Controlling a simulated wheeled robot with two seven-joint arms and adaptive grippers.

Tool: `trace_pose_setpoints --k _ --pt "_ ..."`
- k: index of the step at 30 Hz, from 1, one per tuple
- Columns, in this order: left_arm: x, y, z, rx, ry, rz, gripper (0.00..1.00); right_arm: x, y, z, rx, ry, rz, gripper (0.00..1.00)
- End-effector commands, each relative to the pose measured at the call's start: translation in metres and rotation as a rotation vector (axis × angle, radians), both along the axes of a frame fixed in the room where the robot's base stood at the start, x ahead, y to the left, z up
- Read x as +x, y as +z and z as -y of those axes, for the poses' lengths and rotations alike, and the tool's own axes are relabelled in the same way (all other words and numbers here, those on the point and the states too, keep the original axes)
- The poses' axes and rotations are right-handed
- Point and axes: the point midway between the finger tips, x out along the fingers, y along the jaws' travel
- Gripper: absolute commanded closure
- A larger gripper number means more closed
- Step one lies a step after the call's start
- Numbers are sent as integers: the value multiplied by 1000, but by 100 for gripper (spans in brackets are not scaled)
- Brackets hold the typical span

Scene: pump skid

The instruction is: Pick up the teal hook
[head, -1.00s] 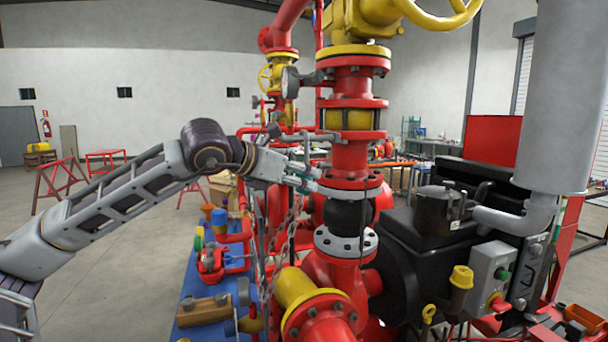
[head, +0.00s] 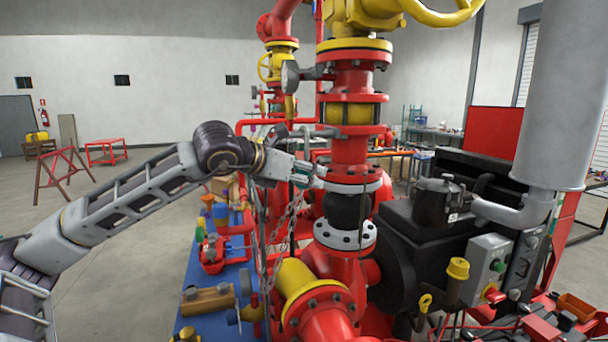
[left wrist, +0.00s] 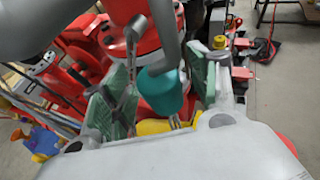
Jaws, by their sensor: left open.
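The teal hook shows in the left wrist view as a rounded teal body (left wrist: 162,92), partly cut off from sight by the grey pipe above it and my gripper's housing below. My left gripper (left wrist: 158,86) is open, with its green-padded fingers on either side of the teal body. I cannot tell whether either pad touches it. In the head view my left gripper (head: 306,174) is beside the red vertical pipe, and I cannot make out the hook there. My right gripper is not in view.
The red pipe (head: 349,149) with its flanges stands close to my left fingers. A chain (head: 282,232) hangs below them. A grey pipe (left wrist: 162,27) runs close above the teal body in the wrist view. A blue bench (head: 227,322) with tools is below; open floor lies to the left.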

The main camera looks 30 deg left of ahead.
Motion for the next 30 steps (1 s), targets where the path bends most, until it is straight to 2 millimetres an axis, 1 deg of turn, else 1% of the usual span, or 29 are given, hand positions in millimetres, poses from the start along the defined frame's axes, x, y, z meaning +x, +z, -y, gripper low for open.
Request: trace_pose_setpoints --k 2,3,15,24,30 --pt "0 0 0 0 0 0 40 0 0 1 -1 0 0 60" --pt "0 0 0 0 0 0 42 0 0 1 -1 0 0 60" --pt "0 0 0 0 0 0 93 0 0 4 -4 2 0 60" --pt "0 1 0 0 0 1 93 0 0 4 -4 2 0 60" --pt "0 6 0 -2 -1 2 93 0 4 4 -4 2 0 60"
